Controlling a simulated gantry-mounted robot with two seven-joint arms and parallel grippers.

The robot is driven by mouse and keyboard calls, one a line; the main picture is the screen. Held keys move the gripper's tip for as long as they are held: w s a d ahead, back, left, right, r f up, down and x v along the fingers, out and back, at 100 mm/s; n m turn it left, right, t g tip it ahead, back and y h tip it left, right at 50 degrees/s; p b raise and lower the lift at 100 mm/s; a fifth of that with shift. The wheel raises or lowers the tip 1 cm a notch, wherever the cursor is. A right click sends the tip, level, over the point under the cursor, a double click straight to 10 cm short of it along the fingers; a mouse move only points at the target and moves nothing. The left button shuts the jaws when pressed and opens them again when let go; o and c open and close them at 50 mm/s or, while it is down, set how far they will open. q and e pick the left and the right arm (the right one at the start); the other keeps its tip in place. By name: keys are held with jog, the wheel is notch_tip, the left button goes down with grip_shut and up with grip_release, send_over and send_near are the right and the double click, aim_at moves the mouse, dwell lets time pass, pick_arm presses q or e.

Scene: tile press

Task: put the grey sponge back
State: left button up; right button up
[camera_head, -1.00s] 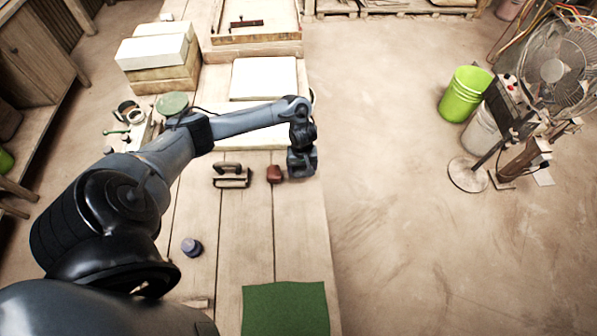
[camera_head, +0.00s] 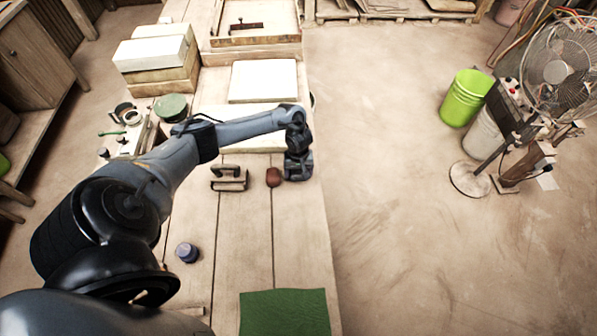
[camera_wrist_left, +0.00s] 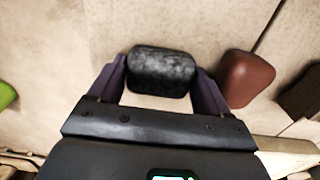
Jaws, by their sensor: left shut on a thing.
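My left gripper (camera_head: 298,172) is low over the right edge of the wooden table (camera_head: 245,230), just right of a reddish-brown block (camera_head: 274,177). In the left wrist view my left gripper (camera_wrist_left: 162,85) is shut on a dark grey, mottled, rounded block, the grey sponge (camera_wrist_left: 161,72), with one finger on each side. The head view hides the sponge behind the gripper. The reddish-brown block also shows in the wrist view (camera_wrist_left: 246,79), close beside the right finger. I cannot tell whether the sponge touches the table. My right gripper is not in view.
A wooden-handled float (camera_head: 229,178) lies left of the brown block. A dark blue jar (camera_head: 188,252) and a green mat (camera_head: 285,312) are nearer. A white slab (camera_head: 263,80) lies farther back. The floor right of the table is open, with a green bucket (camera_head: 466,98) beyond.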

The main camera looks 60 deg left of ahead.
aim_at(299, 171)
pick_arm(q)
jog(key=shift+f, duration=0.15)
jog(key=o, duration=0.9)
jog(key=shift+o, duration=0.2)
notch_tip(299, 171, up, 12)
jog(key=p, duration=0.4)
jog(key=d+f+m+t+h, duration=0.15)
jog(key=d+m, duration=0.35)
jog(key=d, duration=0.8)
jog(key=d+f+m+t+y, duration=0.1)
jog(key=d+f+m+t, duration=0.35)
jog(key=d, duration=0.75)
jog(key=s+d+r+m, duration=0.4)
jog(key=s+d+r, duration=0.15)
jog(key=r, duration=0.25)
jog(key=s+a+r+m+g, duration=0.1)
jog(key=s+r, duration=0.4)
jog(key=s, duration=0.5)
jog(key=shift+a+r+g, duration=0.3)
jog(key=shift+a+g, duration=0.35)
jog(key=shift+g, duration=0.05)
